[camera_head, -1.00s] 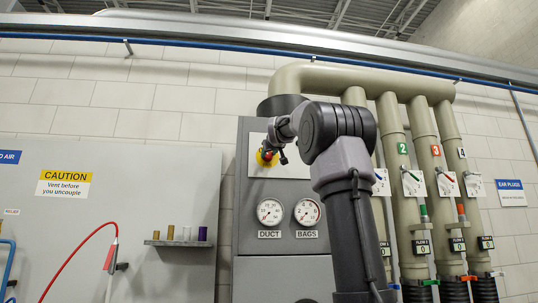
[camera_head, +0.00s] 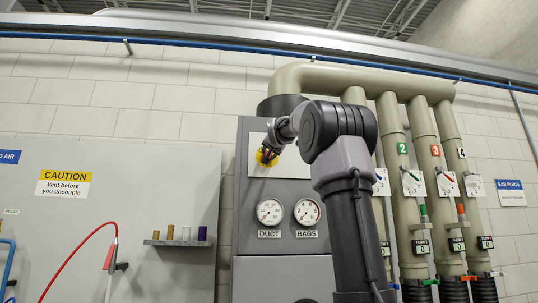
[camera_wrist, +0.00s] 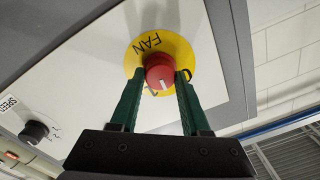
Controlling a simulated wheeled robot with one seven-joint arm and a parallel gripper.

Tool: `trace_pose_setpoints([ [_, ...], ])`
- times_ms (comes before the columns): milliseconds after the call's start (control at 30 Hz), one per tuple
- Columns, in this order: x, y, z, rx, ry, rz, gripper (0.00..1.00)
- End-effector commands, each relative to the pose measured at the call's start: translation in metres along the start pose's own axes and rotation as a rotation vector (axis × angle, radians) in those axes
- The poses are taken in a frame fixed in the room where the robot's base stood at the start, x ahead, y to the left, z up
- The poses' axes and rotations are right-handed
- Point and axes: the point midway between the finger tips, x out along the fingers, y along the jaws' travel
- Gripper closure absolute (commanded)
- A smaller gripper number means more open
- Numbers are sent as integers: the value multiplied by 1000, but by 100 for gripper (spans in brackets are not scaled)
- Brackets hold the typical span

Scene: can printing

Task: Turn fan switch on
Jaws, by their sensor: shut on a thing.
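The fan switch (camera_wrist: 160,72) is a red round knob with a white mark on a yellow disc (camera_wrist: 139,48) lettered "FAN", seen in the wrist view. In the head view the yellow disc (camera_head: 265,158) shows on the upper panel of the grey cabinet, and the red knob is hidden behind my gripper. My gripper (camera_wrist: 163,80) has its two green fingers on either side of the red knob, closed on it. The disc's lower lettering is partly covered by the knob and fingers.
A black "SPEED" knob (camera_wrist: 34,131) sits on the same white panel. Below the switch are the DUCT gauge (camera_head: 270,212) and the BAGS gauge (camera_head: 307,211). Beige pipes (camera_head: 425,160) with numbered gates stand to the right. A small shelf (camera_head: 178,243) is at left.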

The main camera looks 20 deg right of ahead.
Motion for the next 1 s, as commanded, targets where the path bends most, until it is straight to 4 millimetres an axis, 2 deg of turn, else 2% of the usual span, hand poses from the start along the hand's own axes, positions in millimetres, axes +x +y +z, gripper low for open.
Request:
trace_pose_setpoints([
  [600,0,1,0,533,14,5,100],
  [1000,0,2,1,694,19,8,100],
])
